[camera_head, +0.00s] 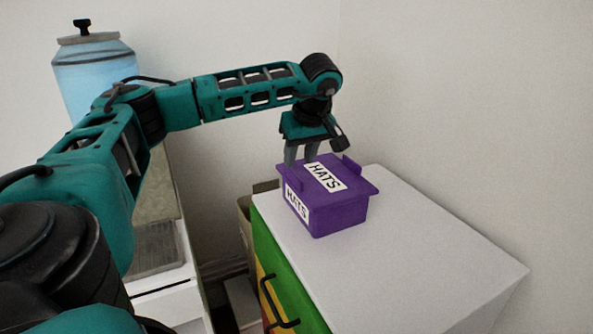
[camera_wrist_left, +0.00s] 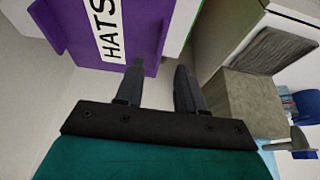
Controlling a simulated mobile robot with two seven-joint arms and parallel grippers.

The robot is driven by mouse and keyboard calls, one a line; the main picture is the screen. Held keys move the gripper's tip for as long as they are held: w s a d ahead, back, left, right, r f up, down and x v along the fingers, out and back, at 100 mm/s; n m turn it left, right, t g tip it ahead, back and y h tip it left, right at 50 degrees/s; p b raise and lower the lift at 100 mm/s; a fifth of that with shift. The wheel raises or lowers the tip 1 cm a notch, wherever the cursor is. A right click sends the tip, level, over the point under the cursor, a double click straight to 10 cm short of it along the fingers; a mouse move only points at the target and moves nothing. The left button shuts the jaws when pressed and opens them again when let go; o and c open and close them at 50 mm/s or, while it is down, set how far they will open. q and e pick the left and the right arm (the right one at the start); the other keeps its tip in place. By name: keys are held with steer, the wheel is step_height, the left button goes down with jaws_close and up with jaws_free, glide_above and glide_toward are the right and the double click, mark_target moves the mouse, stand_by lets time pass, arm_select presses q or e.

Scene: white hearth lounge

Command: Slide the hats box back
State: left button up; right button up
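The purple hats box (camera_head: 338,216) with white "HATS" labels on its top and side sits on the white top of a cabinet (camera_head: 420,245), near its far left corner. My left gripper (camera_head: 301,154) points down at the back edge of the box, its fingertips partly hidden there. In the left wrist view the box (camera_wrist_left: 148,30) fills the upper left, and the left gripper (camera_wrist_left: 160,75) shows its two fingers apart with nothing between them. One fingertip overlaps the box's edge; I cannot tell whether it touches. My right gripper is not in view.
The cabinet front is green and yellow with dark handles (camera_head: 283,315). White walls stand behind and to the right. The cabinet top is clear to the right of the box. A blue jar-like vessel (camera_head: 90,75) stands at the upper left, behind my arm.

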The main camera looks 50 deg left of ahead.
mark_target(296, 174)
arm_select(q)
steer(key=x, duration=0.6)
jaws_close()
stand_by(0.3)
steer(key=shift+w, duration=0.1)
steer(key=shift+w+d+p, duration=0.1)
steer(key=shift+w+d, duration=0.2)
steer(key=shift+w, duration=0.65)
steer(key=shift+w+d+p, duration=0.15)
steer(key=shift+w+d, duration=0.15)
steer(key=shift+w, duration=0.7)
steer(key=shift+w+d+p, duration=0.1)
steer(key=shift+w+d, duration=0.2)
steer(key=shift+w, duration=0.65)
steer(key=shift+w+d, duration=0.3)
steer(key=shift+w, duration=0.65)
steer(key=shift+w+d, duration=0.3)
steer(key=shift+w, duration=0.6)
steer(key=shift+w+d, duration=0.25)
steer(key=shift+w, duration=0.7)
